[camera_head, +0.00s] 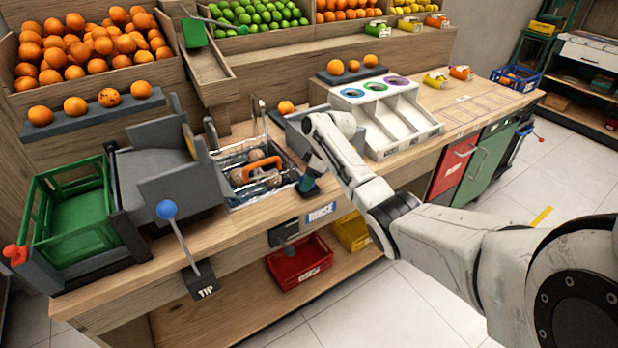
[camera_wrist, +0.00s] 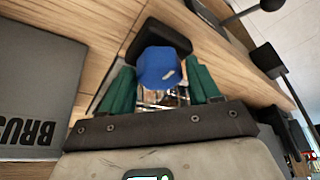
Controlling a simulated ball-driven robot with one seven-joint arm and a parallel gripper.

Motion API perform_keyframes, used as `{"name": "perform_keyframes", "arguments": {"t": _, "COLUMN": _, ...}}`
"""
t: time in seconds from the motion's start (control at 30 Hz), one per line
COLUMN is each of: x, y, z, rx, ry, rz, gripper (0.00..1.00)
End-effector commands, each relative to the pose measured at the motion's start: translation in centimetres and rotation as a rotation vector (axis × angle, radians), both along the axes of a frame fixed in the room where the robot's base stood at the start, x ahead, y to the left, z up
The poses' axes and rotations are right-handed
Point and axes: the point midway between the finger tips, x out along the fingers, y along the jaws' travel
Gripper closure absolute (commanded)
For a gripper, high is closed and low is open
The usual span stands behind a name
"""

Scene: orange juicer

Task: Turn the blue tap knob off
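The blue knob (camera_wrist: 158,68) shows in the wrist view, in front of a dark rounded base. My gripper (camera_wrist: 160,64) has its two green fingers on either side of the knob. They look spread, with narrow gaps to the knob, and contact cannot be made out. In the head view my gripper (camera_head: 308,185) is low beside the right edge of the sink (camera_head: 237,157). The knob cannot be made out there. The metal tap (camera_head: 261,115) stands at the back of the sink.
In the sink lie brownish round things and an orange-handled item (camera_head: 263,172). A blue-balled TIP lever (camera_head: 180,235) stands at the front left. A RINSE label (camera_head: 321,213) is on the counter front. A grey panel marked BRUS (camera_wrist: 40,95) is close on the left in the wrist view.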

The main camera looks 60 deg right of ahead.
Motion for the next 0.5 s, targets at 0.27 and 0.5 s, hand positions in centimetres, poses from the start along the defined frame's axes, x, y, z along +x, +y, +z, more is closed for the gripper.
{"name": "perform_keyframes", "arguments": {"t": 0.27, "x": -0.02, "y": 0.01, "z": -0.01, "rx": 0.000, "ry": 0.000, "rz": 0.000, "gripper": 0.66}}
{"name": "perform_keyframes", "arguments": {"t": 0.5, "x": -0.02, "y": 0.03, "z": 0.01, "rx": 0.001, "ry": 0.000, "rz": -0.003, "gripper": 0.78}}
